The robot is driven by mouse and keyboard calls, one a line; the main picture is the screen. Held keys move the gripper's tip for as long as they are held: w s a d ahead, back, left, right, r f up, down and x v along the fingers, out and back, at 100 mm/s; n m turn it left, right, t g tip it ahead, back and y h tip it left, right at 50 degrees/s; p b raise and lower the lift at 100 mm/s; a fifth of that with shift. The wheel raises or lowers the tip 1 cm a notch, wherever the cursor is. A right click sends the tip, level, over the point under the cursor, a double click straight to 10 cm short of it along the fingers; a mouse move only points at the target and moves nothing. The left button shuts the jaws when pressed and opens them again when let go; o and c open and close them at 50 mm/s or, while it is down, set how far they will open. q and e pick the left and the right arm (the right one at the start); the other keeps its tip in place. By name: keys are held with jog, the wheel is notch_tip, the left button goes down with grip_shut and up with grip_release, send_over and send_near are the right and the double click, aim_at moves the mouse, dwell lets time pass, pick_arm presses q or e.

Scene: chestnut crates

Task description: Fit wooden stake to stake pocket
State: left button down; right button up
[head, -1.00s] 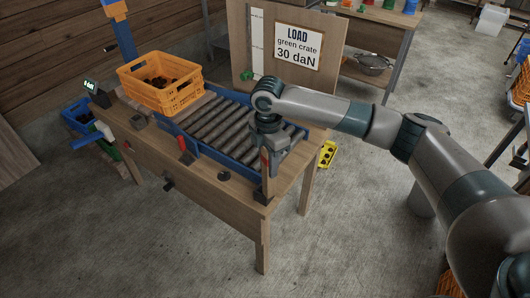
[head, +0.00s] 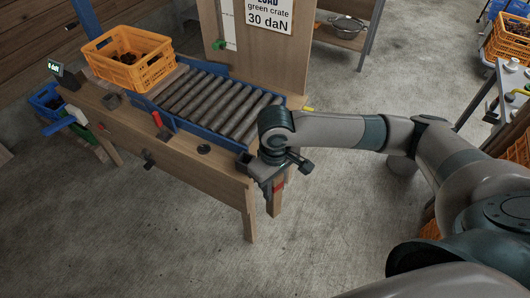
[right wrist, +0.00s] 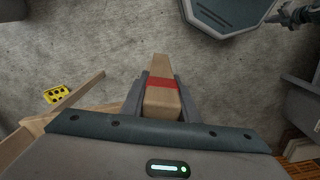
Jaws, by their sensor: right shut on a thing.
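My right gripper (head: 268,186) is at the near right corner of the wooden bench, just right of its front edge. It is shut on the wooden stake, whose red band (head: 279,187) shows below the fingers. My left gripper is out of view.
An orange crate (head: 123,72) with dark contents stands at the left of the roller conveyor (head: 205,95). A red-handled part (head: 157,119) and a black disc (head: 204,149) are along the bench front. A load-sign board (head: 240,60) rises behind.

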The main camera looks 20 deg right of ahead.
aim_at(280, 198)
jog(key=s+m, duration=0.3)
jog(key=shift+s+d+f+m, duration=0.15)
jog(key=shift+s+m, duration=0.1)
jog(key=shift+m, duration=0.05)
dwell(0.3)
